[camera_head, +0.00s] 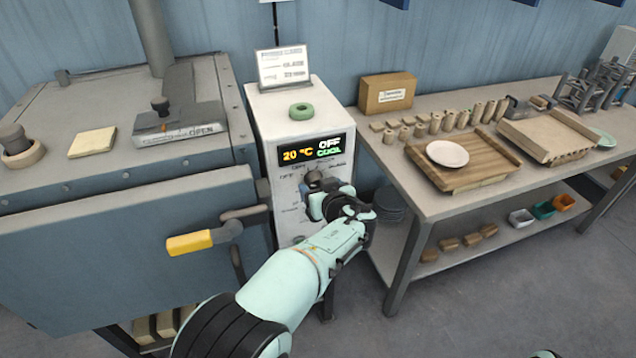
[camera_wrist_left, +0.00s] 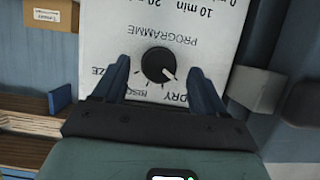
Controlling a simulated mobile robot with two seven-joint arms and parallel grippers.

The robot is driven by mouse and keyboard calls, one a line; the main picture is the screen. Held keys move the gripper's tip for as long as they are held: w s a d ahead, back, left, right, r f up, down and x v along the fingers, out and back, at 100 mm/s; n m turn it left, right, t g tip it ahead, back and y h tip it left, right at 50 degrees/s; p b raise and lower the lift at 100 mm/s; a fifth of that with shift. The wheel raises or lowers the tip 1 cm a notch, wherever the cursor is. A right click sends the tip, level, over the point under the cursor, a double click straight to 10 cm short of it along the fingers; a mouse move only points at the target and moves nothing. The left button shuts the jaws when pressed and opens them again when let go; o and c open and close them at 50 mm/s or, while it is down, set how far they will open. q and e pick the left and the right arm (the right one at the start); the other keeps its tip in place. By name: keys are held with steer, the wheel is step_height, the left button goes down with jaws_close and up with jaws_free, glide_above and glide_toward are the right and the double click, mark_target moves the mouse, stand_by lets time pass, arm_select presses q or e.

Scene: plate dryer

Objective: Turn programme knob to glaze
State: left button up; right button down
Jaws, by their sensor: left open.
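The programme knob (camera_wrist_left: 158,64) is a round black dial on the white control panel (camera_wrist_left: 215,30). It shows in the left wrist view, where the lettering is upside down. Its white pointer aims to the lower right of that picture, towards the word DRY. Part of a word ending in ZE is at the left, partly hidden by a finger. My left gripper (camera_wrist_left: 160,70) is open, with one finger on each side of the knob and a gap visible on both sides. In the head view, my left gripper (camera_head: 322,190) is at the panel front and covers part of it.
The control box's display (camera_head: 315,149) reads 20 °C, OFF and COOL. A kiln-like cabinet (camera_head: 90,230) with a yellow-handled lever (camera_head: 190,243) stands close at the left. A workbench (camera_head: 400,185) with trays and small pieces is at the right.

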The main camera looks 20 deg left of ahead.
arm_select(q)
steer(key=shift+x, duration=0.85)
steer(key=c, duration=1)
steer(key=shift+f, duration=0.1)
